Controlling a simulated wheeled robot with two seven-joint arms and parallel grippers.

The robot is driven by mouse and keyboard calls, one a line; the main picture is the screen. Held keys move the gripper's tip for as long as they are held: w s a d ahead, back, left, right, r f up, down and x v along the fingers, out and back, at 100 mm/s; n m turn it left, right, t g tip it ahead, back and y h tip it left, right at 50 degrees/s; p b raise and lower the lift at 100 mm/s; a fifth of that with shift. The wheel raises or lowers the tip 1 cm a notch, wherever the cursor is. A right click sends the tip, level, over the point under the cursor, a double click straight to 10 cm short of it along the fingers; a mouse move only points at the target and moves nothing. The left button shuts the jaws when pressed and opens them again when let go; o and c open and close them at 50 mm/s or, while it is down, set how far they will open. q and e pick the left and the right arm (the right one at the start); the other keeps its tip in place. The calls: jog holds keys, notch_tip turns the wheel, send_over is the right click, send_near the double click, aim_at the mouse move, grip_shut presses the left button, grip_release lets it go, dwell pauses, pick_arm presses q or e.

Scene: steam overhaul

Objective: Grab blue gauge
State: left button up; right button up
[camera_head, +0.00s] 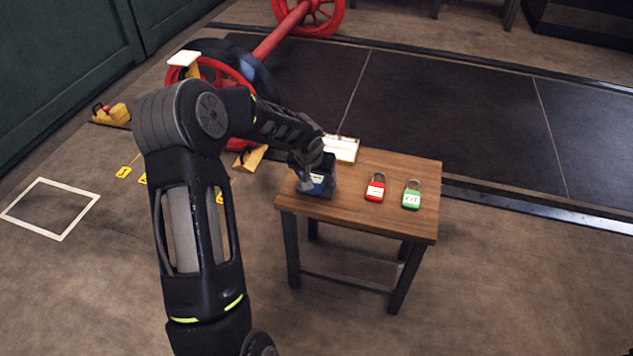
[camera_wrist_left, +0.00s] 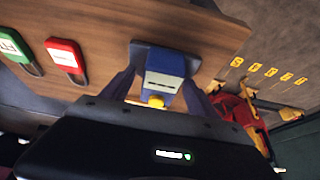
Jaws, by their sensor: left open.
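The blue gauge (camera_head: 325,187) is on the left part of the wooden table, mostly hidden by my left gripper (camera_head: 311,178) in the head view. In the left wrist view the blue gauge (camera_wrist_left: 168,62) shows a pale grey face with a dark strip and a small yellow part at its near end. My left gripper (camera_wrist_left: 160,84) is open, with one finger on each side of the gauge. I cannot tell whether the fingers touch it. My right gripper is not in view.
On the wooden table (camera_head: 400,165) stand a red padlock (camera_head: 375,188), a green padlock (camera_head: 411,197) and a white clipboard-like sheet (camera_head: 342,148). The table's right front is clear. A red wheel set (camera_head: 285,32) stands behind. A white floor frame (camera_head: 50,184) lies left.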

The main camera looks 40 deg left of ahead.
pick_arm(q)
jog(key=shift+c, duration=0.4)
grip_shut()
dwell(0.4)
